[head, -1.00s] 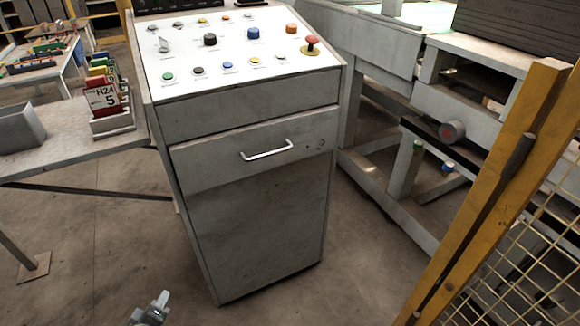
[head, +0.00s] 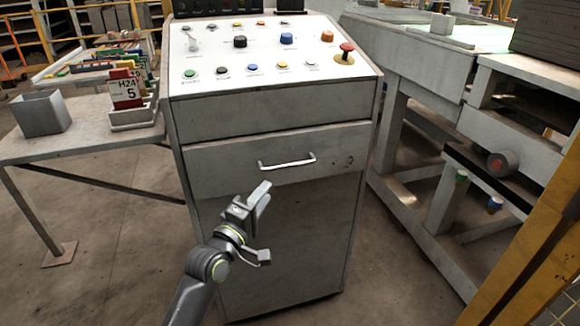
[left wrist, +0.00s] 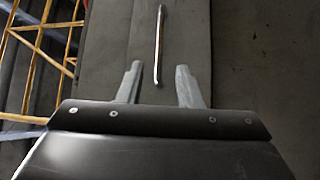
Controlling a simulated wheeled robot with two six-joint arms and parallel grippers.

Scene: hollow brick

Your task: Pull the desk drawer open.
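The grey desk drawer (head: 230,161) has a silver bar handle (head: 287,163) on its front, and the drawer looks closed. In the left wrist view the handle (left wrist: 158,45) runs upright in the picture, ahead of the fingertips and roughly between their lines. My left gripper (head: 258,200) is below and a little left of the handle, apart from it. Its two fingers (left wrist: 157,85) are spread and nothing is between them. My right gripper is in no view.
A sloped panel (head: 210,65) with several buttons tops the desk. A side table (head: 80,140) with a grey bin (head: 41,114) stands at left. A workbench (head: 420,75) and a yellow post (head: 530,260) are at right.

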